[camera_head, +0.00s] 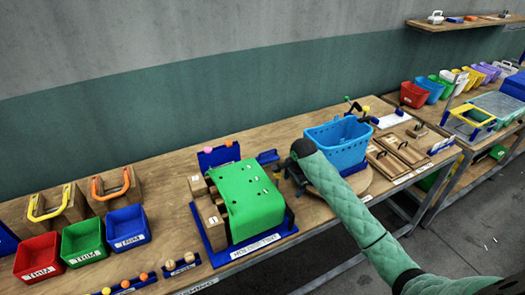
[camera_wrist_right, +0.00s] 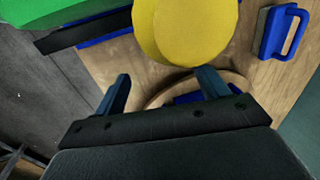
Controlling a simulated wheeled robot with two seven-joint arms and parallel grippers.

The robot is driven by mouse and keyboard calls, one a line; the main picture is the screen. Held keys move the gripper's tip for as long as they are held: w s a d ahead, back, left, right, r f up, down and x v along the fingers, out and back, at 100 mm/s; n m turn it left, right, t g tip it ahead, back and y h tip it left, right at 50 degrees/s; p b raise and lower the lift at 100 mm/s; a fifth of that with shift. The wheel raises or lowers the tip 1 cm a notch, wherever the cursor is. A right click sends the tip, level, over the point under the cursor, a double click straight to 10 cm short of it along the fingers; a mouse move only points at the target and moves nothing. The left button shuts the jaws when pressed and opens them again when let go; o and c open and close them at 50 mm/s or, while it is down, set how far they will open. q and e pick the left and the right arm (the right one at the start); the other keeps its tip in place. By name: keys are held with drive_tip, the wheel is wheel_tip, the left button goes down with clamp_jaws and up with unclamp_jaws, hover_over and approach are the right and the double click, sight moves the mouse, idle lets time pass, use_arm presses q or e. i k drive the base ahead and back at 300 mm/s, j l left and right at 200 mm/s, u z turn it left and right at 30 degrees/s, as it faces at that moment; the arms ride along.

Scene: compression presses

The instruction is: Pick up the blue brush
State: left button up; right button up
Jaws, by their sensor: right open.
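The blue brush (camera_wrist_right: 283,32), a blue block with a looped handle and a grey strip, lies on the wooden table at the upper right of the right wrist view. What looks like the same brush (camera_head: 268,157) shows in the head view, just behind the green press cover's right side. My right gripper (camera_wrist_right: 165,88) is open, with nothing between its fingers, and is apart from the brush. In the head view, my right gripper (camera_head: 290,184) is partly hidden by its own wrist, right of the green cover. My left gripper is not in view.
A large yellow rounded thing (camera_wrist_right: 185,30) is close before the right fingers. The green-covered press (camera_head: 250,203) stands left of my right gripper, and a light-blue basket (camera_head: 345,147) stands to its right. A round wooden board (camera_head: 358,184) lies beneath the basket.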

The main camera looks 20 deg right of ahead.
sight(266, 161)
drive_tip(key=i, duration=0.85)
